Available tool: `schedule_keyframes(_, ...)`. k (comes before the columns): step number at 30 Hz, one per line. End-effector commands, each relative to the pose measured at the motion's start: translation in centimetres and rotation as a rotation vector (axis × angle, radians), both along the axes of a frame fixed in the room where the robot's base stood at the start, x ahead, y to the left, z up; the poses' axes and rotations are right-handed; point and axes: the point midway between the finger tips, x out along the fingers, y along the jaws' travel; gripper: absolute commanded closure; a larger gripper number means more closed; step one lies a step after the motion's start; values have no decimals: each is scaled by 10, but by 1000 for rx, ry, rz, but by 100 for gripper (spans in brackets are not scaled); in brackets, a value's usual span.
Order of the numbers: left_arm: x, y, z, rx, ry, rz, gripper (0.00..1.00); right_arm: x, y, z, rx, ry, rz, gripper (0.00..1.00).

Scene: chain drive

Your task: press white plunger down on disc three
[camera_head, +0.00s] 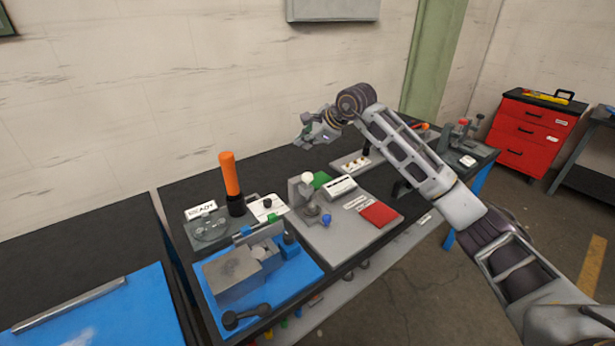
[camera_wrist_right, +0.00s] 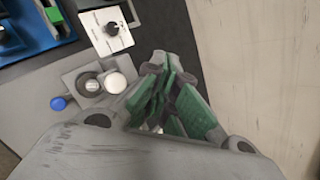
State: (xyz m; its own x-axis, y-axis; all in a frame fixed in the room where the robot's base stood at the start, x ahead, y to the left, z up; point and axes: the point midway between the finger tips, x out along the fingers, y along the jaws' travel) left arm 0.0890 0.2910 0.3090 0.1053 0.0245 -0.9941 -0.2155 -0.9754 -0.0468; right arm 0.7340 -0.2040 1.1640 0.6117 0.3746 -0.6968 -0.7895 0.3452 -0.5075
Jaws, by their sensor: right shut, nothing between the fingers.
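The white plunger appears as a round white knob (camera_head: 307,177) on top of a small grey fixture (camera_head: 296,195) on the grey plate. The same white knob shows in the right wrist view (camera_wrist_right: 115,83), beside a round metal part (camera_wrist_right: 91,86). I cannot tell which part is disc three. My right gripper (camera_head: 303,142) is raised above the back of the bench, apart from the knob. In the right wrist view its green-padded fingers (camera_wrist_right: 165,92) are shut and empty, to the right of the white knob. My left gripper is not in view.
A blue knob (camera_head: 326,220) sits in front of the fixture. A tall orange handle (camera_head: 230,175) stands to its left, behind a blue-based vise (camera_head: 265,255). A white box (camera_head: 340,187) and a red pad (camera_head: 380,214) lie to its right. The wall is close behind.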

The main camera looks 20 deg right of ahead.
Motion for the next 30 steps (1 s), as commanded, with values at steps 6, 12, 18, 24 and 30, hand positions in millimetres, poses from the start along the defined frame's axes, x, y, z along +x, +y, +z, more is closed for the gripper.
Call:
schedule_keyframes(6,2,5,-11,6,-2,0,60,0,0,-20,1,2,0,100)
schedule_keyframes(12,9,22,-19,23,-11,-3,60,0,0,-38,1,1,2,100)
schedule_keyframes(18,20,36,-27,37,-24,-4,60,-1,1,-56,1,1,2,100)
schedule_keyframes(24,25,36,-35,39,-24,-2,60,0,0,-69,0,0,0,100)
schedule_keyframes(30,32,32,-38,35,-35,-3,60,0,0,-78,0,0,0,100)
